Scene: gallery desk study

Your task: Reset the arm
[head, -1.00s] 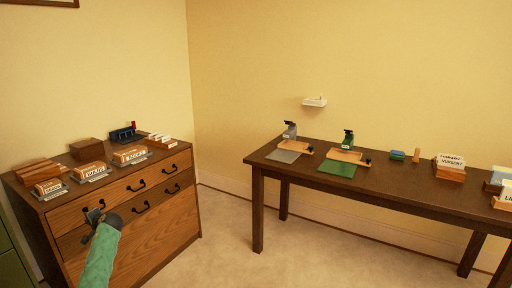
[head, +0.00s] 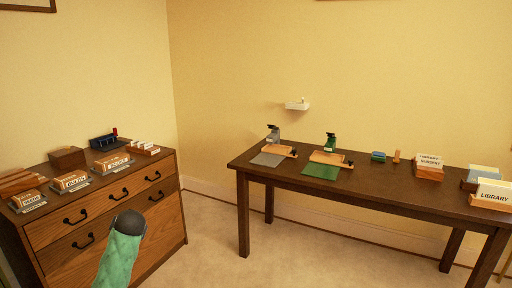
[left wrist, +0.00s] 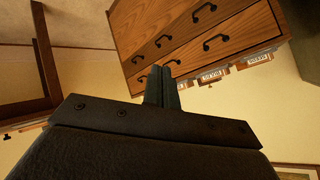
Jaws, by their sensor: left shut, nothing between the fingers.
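My left arm (head: 119,259), in a green sleeve, rises from the bottom left of the head view in front of the wooden drawer chest (head: 160,221). Its dark rounded wrist hides the fingers there. In the left wrist view my left gripper (left wrist: 162,72) shows two dark fingers together with nothing between them. The drawer chest (left wrist: 215,62) appears tilted beyond the fingertips in that view, apart from them as far as I can tell. My right arm and right gripper are in neither view.
The chest top holds labelled wooden blocks (head: 71,181) and a dark blue item (head: 103,141). A long dark table (head: 385,184) on the right carries stampers, a green mat (head: 320,172) and card boxes (head: 429,166). Carpeted floor (head: 212,240) lies open between them.

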